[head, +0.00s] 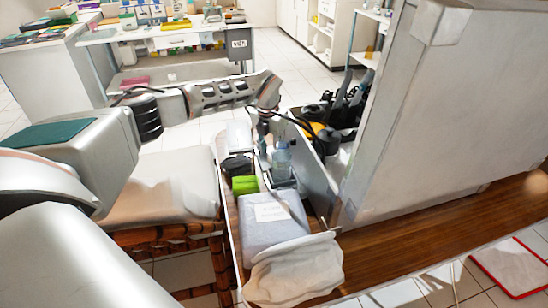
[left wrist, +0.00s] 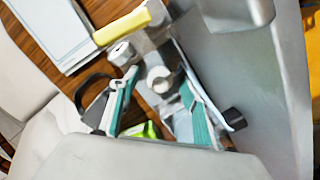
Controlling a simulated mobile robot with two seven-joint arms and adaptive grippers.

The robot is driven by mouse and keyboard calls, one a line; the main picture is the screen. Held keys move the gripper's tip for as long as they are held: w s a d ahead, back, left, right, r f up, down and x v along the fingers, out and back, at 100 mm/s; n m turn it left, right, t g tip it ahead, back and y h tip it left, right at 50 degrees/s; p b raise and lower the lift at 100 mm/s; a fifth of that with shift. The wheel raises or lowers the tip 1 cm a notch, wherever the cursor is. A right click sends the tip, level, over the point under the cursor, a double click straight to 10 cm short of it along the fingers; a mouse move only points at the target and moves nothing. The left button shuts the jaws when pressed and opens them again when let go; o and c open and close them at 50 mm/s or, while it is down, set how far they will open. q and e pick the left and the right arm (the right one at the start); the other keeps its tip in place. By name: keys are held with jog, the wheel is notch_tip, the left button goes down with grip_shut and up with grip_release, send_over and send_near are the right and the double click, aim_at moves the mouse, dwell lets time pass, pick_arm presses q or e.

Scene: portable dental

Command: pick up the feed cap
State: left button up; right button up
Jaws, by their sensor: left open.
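In the left wrist view, a pale round cap-like piece (left wrist: 159,79) shows between my fingers. It looks like the feed cap, but blur keeps me from being sure. My left gripper (left wrist: 158,112) is open, its two teal-padded fingers standing apart on either side of that piece. I cannot tell whether they touch it. In the head view my left gripper (head: 264,130) hangs down at the end of the arm, just above and behind a clear bottle (head: 282,160). The cap cannot be made out there. My right gripper is in neither view.
A bright green box (head: 245,185), a dark object (head: 237,167) and a grey-white wrapped pack (head: 270,222) stand close together on the narrow worktop. A grey upright panel (head: 316,160) walls its right side. A large grey case (head: 430,110) stands further right.

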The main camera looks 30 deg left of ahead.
pick_arm(q)
jog(key=shift+f, duration=0.25)
jog(key=shift+r, duration=0.15)
jog(key=shift+c, duration=0.5)
jog(key=c, duration=0.9)
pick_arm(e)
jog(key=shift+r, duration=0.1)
